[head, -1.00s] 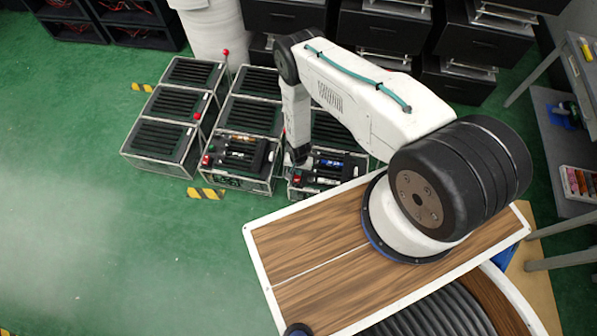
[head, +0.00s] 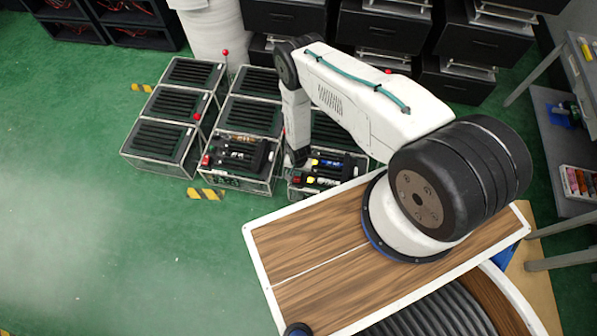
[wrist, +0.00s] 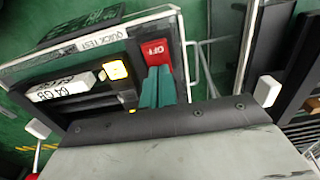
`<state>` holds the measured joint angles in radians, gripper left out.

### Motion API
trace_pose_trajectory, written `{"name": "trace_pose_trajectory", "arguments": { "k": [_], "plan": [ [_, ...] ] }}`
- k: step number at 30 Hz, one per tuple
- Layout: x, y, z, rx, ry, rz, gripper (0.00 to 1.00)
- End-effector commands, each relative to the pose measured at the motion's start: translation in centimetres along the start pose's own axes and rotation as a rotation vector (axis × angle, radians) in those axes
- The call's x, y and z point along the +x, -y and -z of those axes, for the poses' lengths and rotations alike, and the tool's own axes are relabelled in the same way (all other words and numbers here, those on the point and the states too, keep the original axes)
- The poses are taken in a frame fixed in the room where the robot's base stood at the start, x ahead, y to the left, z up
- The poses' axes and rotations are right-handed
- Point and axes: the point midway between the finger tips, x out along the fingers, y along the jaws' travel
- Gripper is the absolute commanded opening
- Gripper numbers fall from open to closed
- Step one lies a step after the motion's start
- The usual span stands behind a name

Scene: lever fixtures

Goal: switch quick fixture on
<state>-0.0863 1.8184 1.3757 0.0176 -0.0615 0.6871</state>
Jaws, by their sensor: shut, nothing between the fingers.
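The quick fixture, labelled "QUICK TEST" (wrist: 103,40), fills the upper left of the wrist view. It has a red switch (wrist: 156,50) reading "OFF" and a lit yellow square (wrist: 116,70). In the head view this fixture (head: 340,165) seems to be the front right one, with yellow lights showing. My gripper (wrist: 155,70) shows teal fingers shut together with nothing between them. Their tips are right at the switch's lower edge in the wrist view; I cannot tell if they touch it. In the head view my gripper (head: 299,157) is over the fixture's left side.
A similar fixture (head: 238,160) stands just left, with more slatted boxes (head: 160,140) behind and beside it. Thin rods with red balls (head: 225,53) rise among them. Open green floor (head: 90,230) lies to the left. A white module marked "64 GB" (wrist: 62,88) sits in the fixture.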

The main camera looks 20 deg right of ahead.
Motion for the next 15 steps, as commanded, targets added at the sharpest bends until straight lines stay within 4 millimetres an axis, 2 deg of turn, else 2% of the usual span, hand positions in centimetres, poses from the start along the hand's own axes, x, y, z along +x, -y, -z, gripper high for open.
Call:
{"name": "trace_pose_trajectory", "arguments": {
  "k": [1, 6, 15],
  "plan": [
    [0.11, -0.34, -0.8, -0.003, 0.009, -0.007, 0.0],
    [-0.15, -0.3, -1.64, -0.005, 0.01, -0.009, 0.0],
    [-0.27, -0.24, -1.53, -0.003, 0.007, -0.006, 0.0]
  ]
}}
